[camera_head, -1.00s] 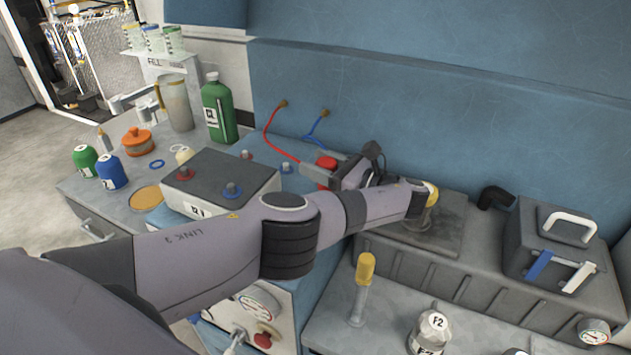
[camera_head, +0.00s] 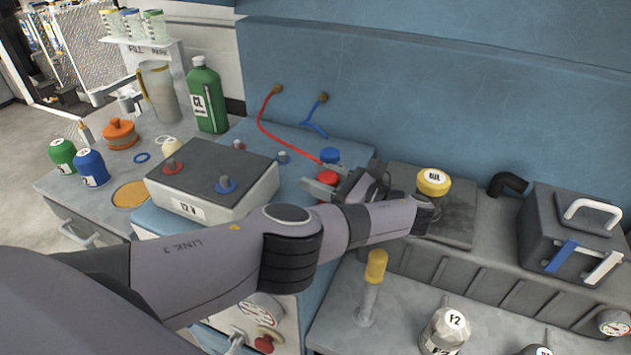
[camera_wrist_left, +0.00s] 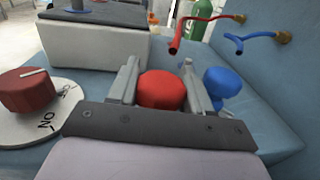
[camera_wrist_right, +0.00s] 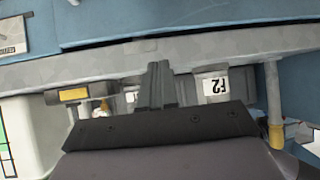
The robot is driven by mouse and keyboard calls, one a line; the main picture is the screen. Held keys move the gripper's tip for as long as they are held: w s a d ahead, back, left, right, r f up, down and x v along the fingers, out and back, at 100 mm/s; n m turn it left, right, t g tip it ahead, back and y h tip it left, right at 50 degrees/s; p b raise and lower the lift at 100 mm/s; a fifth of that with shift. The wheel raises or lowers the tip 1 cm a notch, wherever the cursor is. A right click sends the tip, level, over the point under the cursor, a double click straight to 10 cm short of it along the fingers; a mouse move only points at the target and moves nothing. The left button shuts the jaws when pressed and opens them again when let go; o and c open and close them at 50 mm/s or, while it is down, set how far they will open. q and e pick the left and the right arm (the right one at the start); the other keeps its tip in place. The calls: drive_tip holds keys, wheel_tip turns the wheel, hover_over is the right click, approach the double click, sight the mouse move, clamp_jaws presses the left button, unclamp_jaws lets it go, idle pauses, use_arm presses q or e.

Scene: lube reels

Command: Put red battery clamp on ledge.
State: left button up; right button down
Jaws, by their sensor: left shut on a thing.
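A round red piece, which I take for the red battery clamp (camera_head: 327,178), is between the fingers of my left gripper (camera_head: 322,186). In the left wrist view the red clamp (camera_wrist_left: 162,90) sits between both fingers (camera_wrist_left: 158,88), and the gripper is shut on it. The red cable (camera_head: 283,142) runs from the wall and ends near the clamp; I cannot tell whether they join. A blue round piece (camera_head: 330,156) stands just beyond. The blue surface (camera_head: 290,190), perhaps the ledge, lies below. My right gripper (camera_wrist_right: 158,85) is shut and looks empty.
A grey-topped battery box (camera_head: 212,178) with red and blue terminals stands left of my left gripper. A blue cable (camera_head: 315,117) hangs on the wall. A red rotary knob (camera_wrist_left: 28,92) is close by at left.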

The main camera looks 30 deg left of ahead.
use_arm(q)
drive_tip(key=shift+f, duration=0.15)
drive_tip(key=shift+d, duration=0.1)
drive_tip(key=shift+f, duration=0.15)
drive_tip(key=o, duration=1.1)
drive_tip(key=shift+r, duration=0.3)
